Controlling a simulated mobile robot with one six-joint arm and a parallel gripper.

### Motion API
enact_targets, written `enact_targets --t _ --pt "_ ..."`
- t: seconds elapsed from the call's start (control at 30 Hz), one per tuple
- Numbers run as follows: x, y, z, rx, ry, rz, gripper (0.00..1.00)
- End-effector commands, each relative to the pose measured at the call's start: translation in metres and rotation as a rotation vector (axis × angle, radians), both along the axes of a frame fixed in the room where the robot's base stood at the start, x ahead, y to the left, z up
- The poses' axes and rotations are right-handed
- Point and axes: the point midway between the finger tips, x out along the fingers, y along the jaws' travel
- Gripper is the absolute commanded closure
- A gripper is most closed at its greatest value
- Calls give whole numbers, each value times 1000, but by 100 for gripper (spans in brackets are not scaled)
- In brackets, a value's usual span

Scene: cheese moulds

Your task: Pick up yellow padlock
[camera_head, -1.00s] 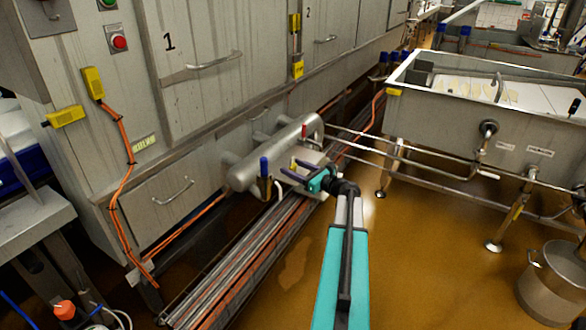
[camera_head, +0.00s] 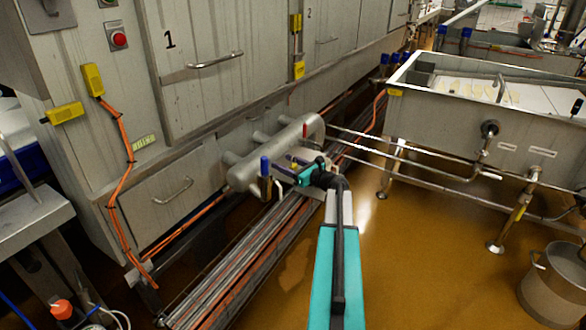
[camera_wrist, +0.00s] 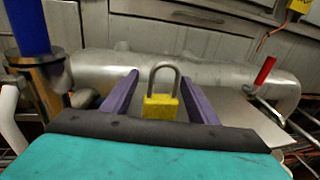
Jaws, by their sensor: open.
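The yellow padlock (camera_wrist: 161,107) has a grey metal shackle that points up in the wrist view. It shows between the two purple fingers of my gripper (camera_wrist: 160,95), which stand apart on either side of it. I cannot tell whether the fingers touch it. In the head view a small yellow bit of the padlock (camera_head: 291,160) shows beside my gripper (camera_head: 296,170), near the steel pipe manifold. My arm hides most of that spot.
The steel manifold pipe (camera_head: 270,155) lies close behind my gripper. A blue-handled valve (camera_wrist: 28,25) stands to the left and a red-handled valve (camera_wrist: 264,73) to the right. A steel vat (camera_head: 450,118) stands at the right, with open brown floor in front.

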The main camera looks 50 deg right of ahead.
Motion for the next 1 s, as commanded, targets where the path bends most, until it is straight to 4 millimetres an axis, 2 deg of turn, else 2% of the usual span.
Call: enact_targets --t 0.27,0.53,0.83,1.0 --pt "-1 -1 0 0 0 -1 46" --pt "-1 -1 0 0 0 -2 90" --pt "-2 -2 1 0 0 -3 91" --pt "-2 -2 11 -1 0 -3 91"
